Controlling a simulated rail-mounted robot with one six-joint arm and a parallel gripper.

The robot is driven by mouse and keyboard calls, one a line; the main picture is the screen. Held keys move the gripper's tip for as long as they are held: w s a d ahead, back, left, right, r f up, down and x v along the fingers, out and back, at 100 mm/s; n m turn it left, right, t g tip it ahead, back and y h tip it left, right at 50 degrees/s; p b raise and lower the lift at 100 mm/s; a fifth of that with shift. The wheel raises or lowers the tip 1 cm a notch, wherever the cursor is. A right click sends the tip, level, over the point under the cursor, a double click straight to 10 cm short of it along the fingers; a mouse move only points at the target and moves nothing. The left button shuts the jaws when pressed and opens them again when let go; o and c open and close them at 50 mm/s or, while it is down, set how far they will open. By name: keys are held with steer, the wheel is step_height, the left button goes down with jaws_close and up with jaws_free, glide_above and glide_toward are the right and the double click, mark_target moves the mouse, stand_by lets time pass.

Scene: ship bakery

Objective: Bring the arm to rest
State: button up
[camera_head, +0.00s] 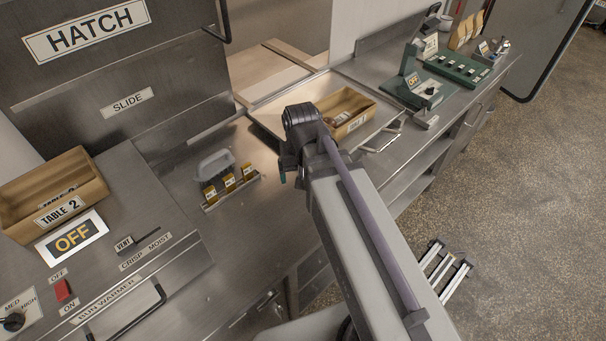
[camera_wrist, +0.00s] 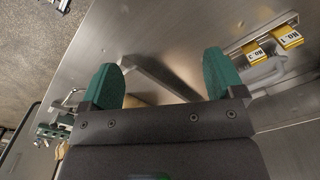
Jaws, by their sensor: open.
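My gripper (camera_head: 291,177) hangs at the end of my arm over the steel counter (camera_head: 262,215), in the middle of the head view. My arm hides part of the counter and the tray's near edge.
A wooden box (camera_head: 347,112) stands on the tray. At left are the wooden "TABLE 2" box (camera_head: 88,178) and the bun warmer's controls. A grey-handled item (camera_head: 214,165) lies behind the rack. Open floor (camera_head: 520,190) lies right.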

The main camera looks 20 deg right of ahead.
steer(key=s+a+f+n+b, duration=0.1)
steer(key=s+f+b, duration=0.2)
steer(key=f+b, duration=0.5)
steer(key=shift+f+n, duration=0.15)
steer(key=shift+n, duration=0.25)
